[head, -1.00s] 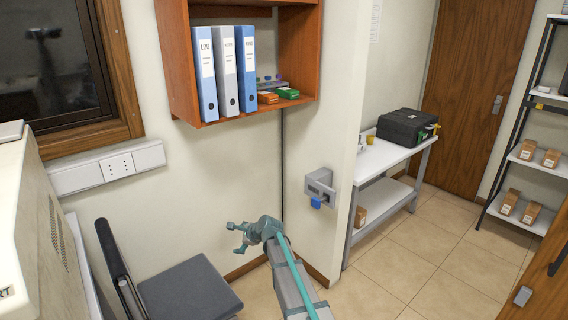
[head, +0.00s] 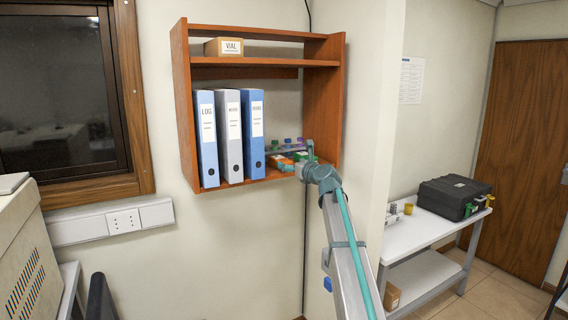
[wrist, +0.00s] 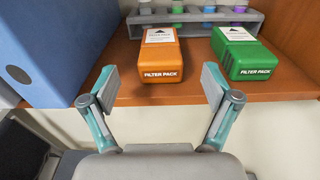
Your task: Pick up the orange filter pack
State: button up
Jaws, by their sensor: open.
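The orange filter pack (wrist: 160,56) lies on the wooden shelf near its front edge, its label facing me in the wrist view. In the head view it is a small orange patch (head: 277,162) partly hidden behind my arm's end. My gripper (wrist: 158,86) is open and empty. Its two fingers point toward the shelf, one on each side of the orange pack's line, just in front of and below it. The fingers do not appear to touch the pack.
A green filter pack (wrist: 243,54) lies close to the right. A blue binder (wrist: 60,45) stands to the left. A grey rack (wrist: 195,17) with several coloured-cap vials is behind the packs. The cabinet's right wall (head: 325,100) is near my arm.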

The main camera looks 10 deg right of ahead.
aim_at(281, 158)
jog(key=p+x, duration=0.2)
jog(key=x, duration=0.7)
jog(key=shift+w+f, duration=0.15)
jog(key=c, duration=1.2)
